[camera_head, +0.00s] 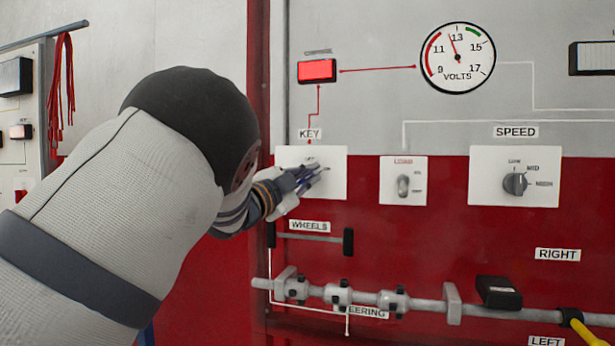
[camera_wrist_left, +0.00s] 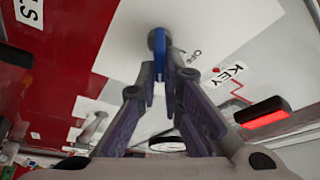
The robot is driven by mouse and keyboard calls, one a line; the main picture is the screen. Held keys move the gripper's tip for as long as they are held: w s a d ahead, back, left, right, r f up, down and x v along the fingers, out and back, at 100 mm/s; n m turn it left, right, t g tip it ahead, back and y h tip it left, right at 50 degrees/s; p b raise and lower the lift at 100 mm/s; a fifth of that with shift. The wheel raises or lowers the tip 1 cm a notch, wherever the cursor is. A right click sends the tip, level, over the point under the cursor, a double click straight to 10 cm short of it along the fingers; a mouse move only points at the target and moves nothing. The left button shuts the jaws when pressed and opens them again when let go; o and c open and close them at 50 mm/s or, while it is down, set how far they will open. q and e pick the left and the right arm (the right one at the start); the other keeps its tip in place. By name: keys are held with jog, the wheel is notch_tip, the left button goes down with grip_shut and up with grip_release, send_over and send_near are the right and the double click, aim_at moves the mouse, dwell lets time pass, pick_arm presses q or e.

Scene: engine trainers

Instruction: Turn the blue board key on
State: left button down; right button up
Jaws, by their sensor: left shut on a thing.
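The blue key (camera_wrist_left: 159,52) sits in a round grey lock on a white plate, shown in the left wrist view. The key's plate (camera_head: 335,185) is under the KEY label in the head view, where my gripper mostly covers the key. My left gripper (camera_head: 312,175) reaches the plate from the left. In the wrist view the left gripper (camera_wrist_left: 164,72) has its fingertips closed on both sides of the blue key. The word OFF is printed beside the lock. My right gripper is in neither view.
A red lit lamp (camera_head: 317,70) and a volts gauge (camera_head: 457,58) are above. The LOAD switch (camera_head: 403,185) and SPEED knob (camera_head: 515,183) are to the right. A grey horizontal rod (camera_head: 430,305) with clamps runs below. A WHEELS handle (camera_head: 348,241) is just under the key plate.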

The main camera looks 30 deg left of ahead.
pick_arm(q)
jog(key=shift+m, duration=0.5)
jog(key=c, duration=1.7)
grip_release()
jog(key=v, duration=1.2)
